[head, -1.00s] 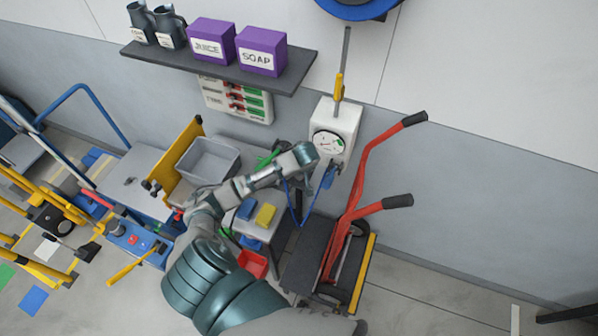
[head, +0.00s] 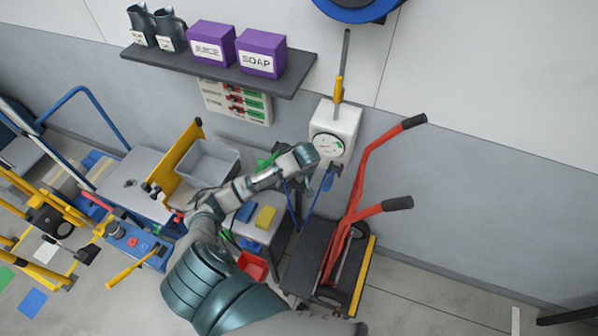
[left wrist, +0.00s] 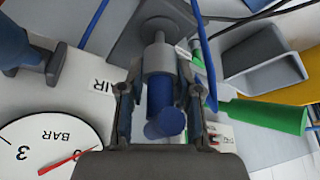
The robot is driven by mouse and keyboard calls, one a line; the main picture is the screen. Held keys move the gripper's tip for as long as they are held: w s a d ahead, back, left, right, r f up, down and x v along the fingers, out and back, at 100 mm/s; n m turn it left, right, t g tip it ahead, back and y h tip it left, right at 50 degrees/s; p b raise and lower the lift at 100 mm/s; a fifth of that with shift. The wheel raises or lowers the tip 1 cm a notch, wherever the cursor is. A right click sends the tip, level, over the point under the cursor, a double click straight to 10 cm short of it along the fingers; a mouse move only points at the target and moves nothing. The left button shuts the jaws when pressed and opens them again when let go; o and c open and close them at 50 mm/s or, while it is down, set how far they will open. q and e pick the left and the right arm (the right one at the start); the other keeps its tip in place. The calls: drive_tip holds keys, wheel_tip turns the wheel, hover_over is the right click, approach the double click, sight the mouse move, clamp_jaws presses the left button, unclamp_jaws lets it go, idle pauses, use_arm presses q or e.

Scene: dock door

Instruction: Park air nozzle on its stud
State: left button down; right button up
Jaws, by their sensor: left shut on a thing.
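The blue air nozzle (left wrist: 165,112) is between the two fingers of my left gripper (left wrist: 158,95), which is shut on it. In the left wrist view a grey stepped cylinder (left wrist: 159,58) is in line with the nozzle and runs towards a dark grey plate (left wrist: 128,38); I cannot tell whether the nozzle sits on a stud there. An AIR label (left wrist: 102,86) is beside it. In the head view my left gripper (head: 308,156) is just left of the gauge (head: 329,147), and its fingertips are hard to make out. My right gripper is not in view.
A blue hose (head: 294,206) hangs in a loop below my gripper. A shelf (head: 222,75) with purple boxes is above. A grey bin (head: 207,163) and a yellow block (head: 265,216) are left and below.

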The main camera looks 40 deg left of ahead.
use_arm(q)
drive_tip(key=shift+f, duration=0.1)
idle(0.4)
drive_tip(key=shift+f, duration=1.1)
drive_tip(key=c, duration=1.1)
unclamp_jaws()
drive_tip(key=shift+v, duration=5.55)
drive_tip(key=shift+f, duration=0.1)
